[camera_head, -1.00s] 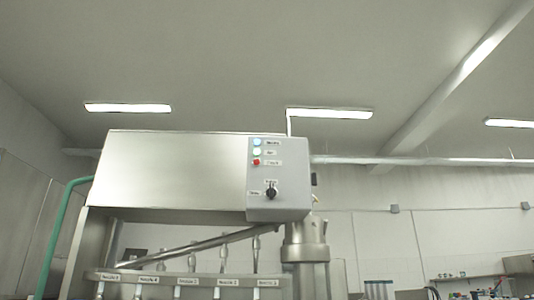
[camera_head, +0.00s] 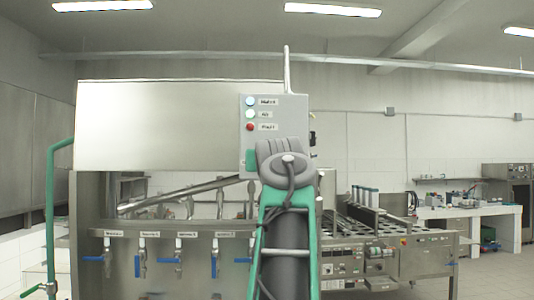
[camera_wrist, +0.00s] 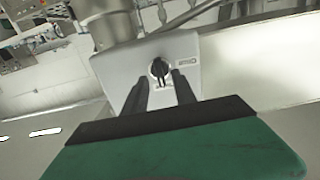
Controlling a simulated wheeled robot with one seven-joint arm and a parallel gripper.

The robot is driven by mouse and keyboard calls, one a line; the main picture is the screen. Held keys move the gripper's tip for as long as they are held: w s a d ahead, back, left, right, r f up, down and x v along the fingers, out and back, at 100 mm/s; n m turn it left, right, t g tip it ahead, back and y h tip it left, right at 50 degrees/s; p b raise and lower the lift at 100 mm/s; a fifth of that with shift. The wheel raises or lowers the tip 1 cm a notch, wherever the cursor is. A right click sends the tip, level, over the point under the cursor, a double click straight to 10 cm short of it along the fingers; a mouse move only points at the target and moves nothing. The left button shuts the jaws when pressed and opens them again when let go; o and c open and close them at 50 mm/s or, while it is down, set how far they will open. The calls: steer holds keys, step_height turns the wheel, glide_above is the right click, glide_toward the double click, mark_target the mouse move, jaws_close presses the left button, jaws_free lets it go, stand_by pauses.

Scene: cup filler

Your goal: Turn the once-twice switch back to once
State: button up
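The switch is a black knob (camera_wrist: 160,69) on a grey control box (camera_wrist: 112,68), seen upside down in the wrist view. Its grip bar lies roughly upright in that picture. One small label sits right of it; the writing is too small to read. My gripper (camera_wrist: 160,84) is open and empty, with its dark fingers on either side of the knob's lower part. I cannot tell whether they touch it. In the head view the control box (camera_head: 297,120) shows its upper part, and my arm hides the knob.
The box carries white, pale green and red lamps (camera_head: 250,127). It sits at the right end of a steel housing (camera_head: 160,125). Below are several blue-handled nozzles (camera_head: 142,258). A green pipe (camera_head: 50,220) stands left. A conveyor machine (camera_head: 390,265) stands right.

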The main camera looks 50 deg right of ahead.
steer(key=x, duration=0.2)
steer(key=shift+w+d+p, duration=0.2)
steer(key=shift+p, duration=0.1)
steer(key=shift+c, duration=0.5)
jaws_close()
